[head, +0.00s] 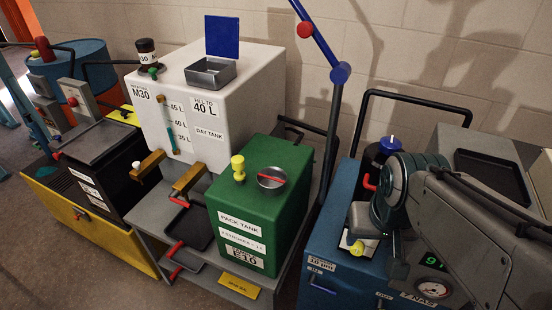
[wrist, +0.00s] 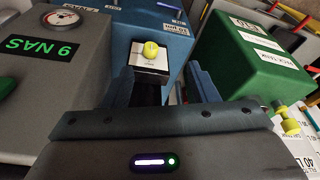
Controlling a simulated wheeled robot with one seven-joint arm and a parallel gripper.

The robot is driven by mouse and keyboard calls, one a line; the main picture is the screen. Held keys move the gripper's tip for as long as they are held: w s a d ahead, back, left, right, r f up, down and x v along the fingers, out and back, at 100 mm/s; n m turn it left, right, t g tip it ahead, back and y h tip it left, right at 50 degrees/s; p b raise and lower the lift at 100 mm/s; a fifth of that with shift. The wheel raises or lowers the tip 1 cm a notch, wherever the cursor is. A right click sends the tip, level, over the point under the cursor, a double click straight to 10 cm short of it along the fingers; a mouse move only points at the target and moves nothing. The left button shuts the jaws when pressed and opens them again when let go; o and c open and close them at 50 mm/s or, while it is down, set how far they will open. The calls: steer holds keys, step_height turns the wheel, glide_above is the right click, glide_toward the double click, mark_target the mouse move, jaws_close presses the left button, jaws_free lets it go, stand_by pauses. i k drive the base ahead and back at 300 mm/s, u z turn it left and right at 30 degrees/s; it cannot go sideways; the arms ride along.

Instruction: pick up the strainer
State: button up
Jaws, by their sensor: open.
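I cannot tell for certain which thing is the strainer. A round grey metal cup with a red bar across it (head: 272,180) sits on top of the green pack tank (head: 235,215) in the head view. A square grey open-topped box (head: 211,72) sits on the white day tank beside an upright blue plate. In the wrist view my gripper (wrist: 165,78) is open, its two blue fingers apart with nothing between them. The fingers are not clearly visible in the head view.
The blue cart (head: 325,260) stands at the right, under my arm. A blue jointed post with a red ball (head: 305,30) rises behind the green tank. The white day tank (head: 200,115) is left of it. A black and yellow unit (head: 95,215) stands further left.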

mark_target(271, 181)
steer(key=k, duration=0.5)
steer(key=u, duration=2.1)
steer(key=i, duration=1.4)
steer(key=z, duration=2.25)
